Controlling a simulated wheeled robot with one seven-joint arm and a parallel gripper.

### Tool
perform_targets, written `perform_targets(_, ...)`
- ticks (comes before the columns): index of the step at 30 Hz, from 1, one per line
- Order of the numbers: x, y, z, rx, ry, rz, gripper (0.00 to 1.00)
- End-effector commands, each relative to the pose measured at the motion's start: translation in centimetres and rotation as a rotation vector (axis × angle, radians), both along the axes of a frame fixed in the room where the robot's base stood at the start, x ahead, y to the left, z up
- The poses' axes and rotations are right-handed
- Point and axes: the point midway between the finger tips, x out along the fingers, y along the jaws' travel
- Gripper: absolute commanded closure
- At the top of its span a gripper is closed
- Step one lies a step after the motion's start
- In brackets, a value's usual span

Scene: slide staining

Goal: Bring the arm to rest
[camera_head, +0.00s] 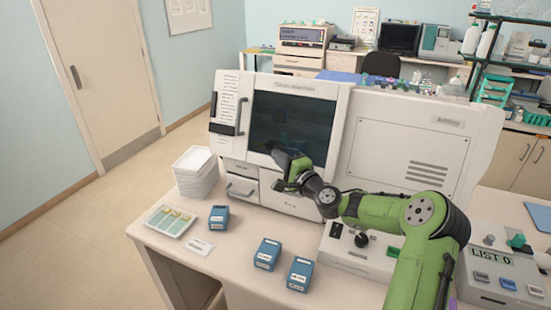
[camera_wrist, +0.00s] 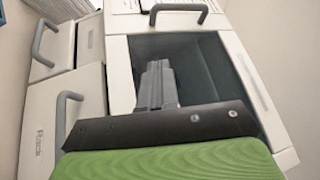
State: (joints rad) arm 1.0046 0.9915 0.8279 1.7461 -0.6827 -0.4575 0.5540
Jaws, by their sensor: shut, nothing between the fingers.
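My gripper (camera_head: 283,165) is at the end of my green arm (camera_head: 385,212), raised in front of the white staining machine (camera_head: 350,110). It is near the lower part of the dark window (camera_head: 290,122). In the wrist view, the fingers (camera_wrist: 157,85) are together and empty, pointing toward the dark glass panel (camera_wrist: 205,60). Whether they touch the machine cannot be told.
A stack of white trays (camera_head: 197,173) stands left of the machine. A tray with slides (camera_head: 170,219), a small white card (camera_head: 198,246) and blue boxes (camera_head: 267,253) lie on the bench. A control box (camera_head: 352,252) is under my arm. Floor is clear at left.

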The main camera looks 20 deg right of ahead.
Motion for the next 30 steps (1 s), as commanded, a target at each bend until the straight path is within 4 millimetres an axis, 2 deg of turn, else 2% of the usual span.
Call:
perform_targets(4,-0.2,0.1,0.1,-0.001,-0.001,0.004,1.0)
perform_targets(6,-0.3,1.3,0.1,-0.037,0.012,0.028,1.0)
perform_targets(8,-0.7,3.8,0.1,-0.123,0.04,0.085,1.0)
perform_targets(11,-2.8,10.0,-0.7,-0.385,0.13,0.239,1.0)
perform_targets(12,-4.2,12.3,-1.1,-0.508,0.17,0.302,1.0)
perform_targets(15,-8.4,15.8,-2.1,-0.799,0.27,0.43,1.0)
perform_targets(17,-11.3,16.9,-2.2,-0.966,0.328,0.487,1.0)
perform_targets(18,-13.4,17.3,-2.1,-1.07,0.365,0.516,1.0)
perform_targets(20,-16.6,17.3,-1.7,-1.21,0.419,0.547,1.0)
perform_targets(24,-24.8,16.0,0.1,-1.46,0.537,0.577,1.0)
perform_targets(26,-28.6,15.1,0.8,-1.528,0.579,0.581,1.0)
perform_targets(27,-31.1,14.5,1.2,-1.562,0.602,0.585,1.0)
perform_targets(30,-36.7,13.1,1.3,-1.601,0.646,0.602,1.0)
